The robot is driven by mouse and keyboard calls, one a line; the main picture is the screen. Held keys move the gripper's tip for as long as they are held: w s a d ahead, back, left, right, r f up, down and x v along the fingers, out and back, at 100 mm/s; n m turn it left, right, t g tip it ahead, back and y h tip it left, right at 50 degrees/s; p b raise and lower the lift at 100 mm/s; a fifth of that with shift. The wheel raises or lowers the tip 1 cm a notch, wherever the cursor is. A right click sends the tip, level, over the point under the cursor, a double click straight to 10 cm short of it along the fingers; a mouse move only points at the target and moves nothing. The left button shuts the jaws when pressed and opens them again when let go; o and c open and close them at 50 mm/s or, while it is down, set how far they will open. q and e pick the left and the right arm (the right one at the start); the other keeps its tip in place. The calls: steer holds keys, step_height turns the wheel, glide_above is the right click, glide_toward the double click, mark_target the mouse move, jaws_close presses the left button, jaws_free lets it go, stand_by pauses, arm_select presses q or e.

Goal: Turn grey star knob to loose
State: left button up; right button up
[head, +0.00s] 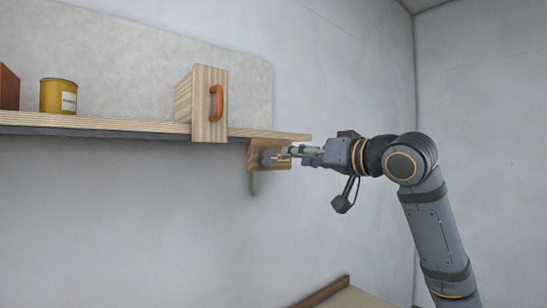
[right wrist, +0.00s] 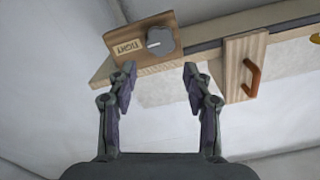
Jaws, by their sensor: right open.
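The grey star knob (head: 268,158) is mounted on a wooden block (head: 255,150) under the right end of the shelf. In the right wrist view, the knob (right wrist: 160,41) has a pale mark on its face, and a label beside it (right wrist: 127,48) appears to read "TIGHT" upside down. My right gripper (head: 288,152) is close in front of the knob. In the right wrist view its fingers are spread (right wrist: 160,78), with the knob beyond and between them. Whether they touch it cannot be told from the head view, where they partly cover it. My left gripper is not in view.
A wooden shelf (head: 120,124) runs along the wall. On it stand a wooden box front with an orange handle (head: 217,103), a yellow can (head: 58,96) and a reddish block (head: 9,88). A wooden edge (head: 325,291) shows low down. Space below the shelf is clear.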

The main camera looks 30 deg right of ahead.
mark_target(271, 157)
steer(key=w+p, duration=0.1)
steer(key=w, duration=0.2)
steer(key=w+p, duration=0.2)
steer(key=w, duration=0.1)
steer(key=w+p, duration=0.2)
steer(key=w, duration=0.1)
steer(key=shift+w+a+r, duration=0.15)
steer(key=shift+a, duration=0.25)
steer(key=shift+w+p, duration=0.3)
steer(key=shift+w, duration=0.05)
steer(key=shift+f, duration=0.2)
steer(key=shift+s, duration=0.1)
steer(key=c, duration=0.8)
steer(key=shift+o, duration=0.2)
